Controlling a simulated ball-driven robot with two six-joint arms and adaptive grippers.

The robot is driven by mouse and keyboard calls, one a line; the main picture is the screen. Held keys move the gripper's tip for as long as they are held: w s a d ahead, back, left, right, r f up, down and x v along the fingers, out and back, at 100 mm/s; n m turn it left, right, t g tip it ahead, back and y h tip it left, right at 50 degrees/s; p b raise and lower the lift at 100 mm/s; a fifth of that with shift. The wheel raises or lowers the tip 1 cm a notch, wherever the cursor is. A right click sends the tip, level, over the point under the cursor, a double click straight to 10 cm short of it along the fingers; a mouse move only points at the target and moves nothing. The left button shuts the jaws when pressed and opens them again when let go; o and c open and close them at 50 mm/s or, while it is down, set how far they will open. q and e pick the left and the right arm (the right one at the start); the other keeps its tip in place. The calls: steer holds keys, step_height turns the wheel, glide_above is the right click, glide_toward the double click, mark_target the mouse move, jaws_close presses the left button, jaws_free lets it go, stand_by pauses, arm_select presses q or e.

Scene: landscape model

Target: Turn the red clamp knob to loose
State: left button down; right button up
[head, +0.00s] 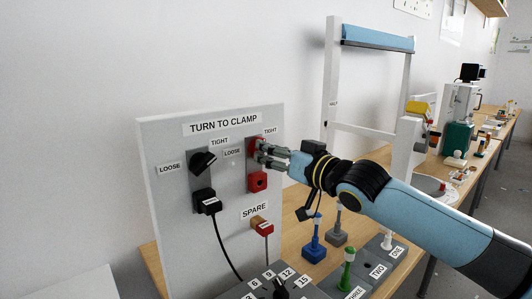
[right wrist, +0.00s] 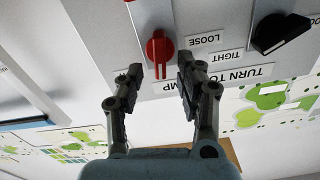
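The red clamp knob (head: 254,146) is on the upright grey panel (head: 165,235), right of the black knob (head: 203,162). In the right wrist view, which is upside down, the red knob (right wrist: 159,48) shows a pale line pointing down the picture, towards the panel's top. Its LOOSE label (right wrist: 203,40) is beside it. My right gripper (head: 262,155) is at the knob and partly covers it in the head view. In the wrist view the gripper (right wrist: 172,68) is open, with a gap between its fingertips close to the knob; contact cannot be told. My left gripper is not in view.
Below the red knob is a red socket (head: 258,181). A black plug (head: 206,201) with a cable and a spare plug (head: 263,227) are on the panel. A blue-topped frame (head: 333,75) stands behind my right arm. Blue (head: 314,247) and green (head: 347,273) pegs stand at the front.

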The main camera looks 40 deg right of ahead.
mark_target(252, 149)
steer(key=shift+w+a, duration=0.1)
steer(key=shift+w, duration=1.05)
jaws_close()
